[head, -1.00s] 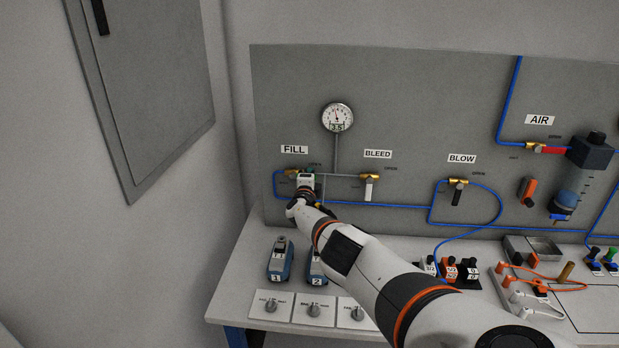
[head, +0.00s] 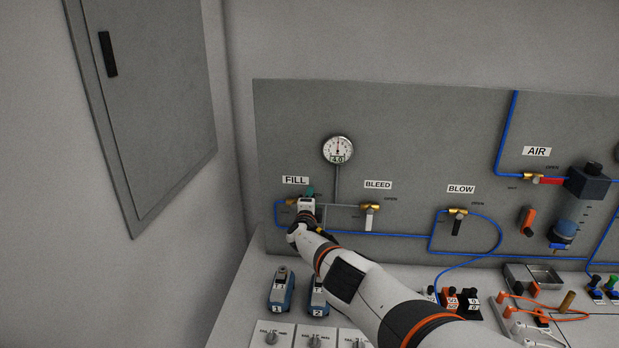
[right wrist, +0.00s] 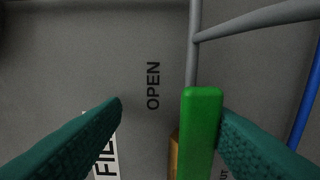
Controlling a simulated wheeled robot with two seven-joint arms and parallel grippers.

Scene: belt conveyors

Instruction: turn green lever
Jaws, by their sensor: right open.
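The green lever (right wrist: 201,130) stands upright in the right wrist view, between the fingers of my right gripper (right wrist: 170,106). It lies close beside the right-hand finger, seemingly touching it, with a wide gap to the left-hand finger. My right gripper is open. In the head view my right gripper (head: 309,192) is at the FILL valve (head: 291,202) on the grey panel, and it hides the lever there. A teal finger shows just above the wrist. My left gripper is not in view.
A gauge (head: 338,150) sits above on the panel (head: 420,120). The BLEED valve (head: 369,210) with a white lever is just right, and the BLOW valve (head: 457,215) further right. Two blue devices (head: 280,292) stand on the table below. Blue tubing (head: 390,235) runs along the panel.

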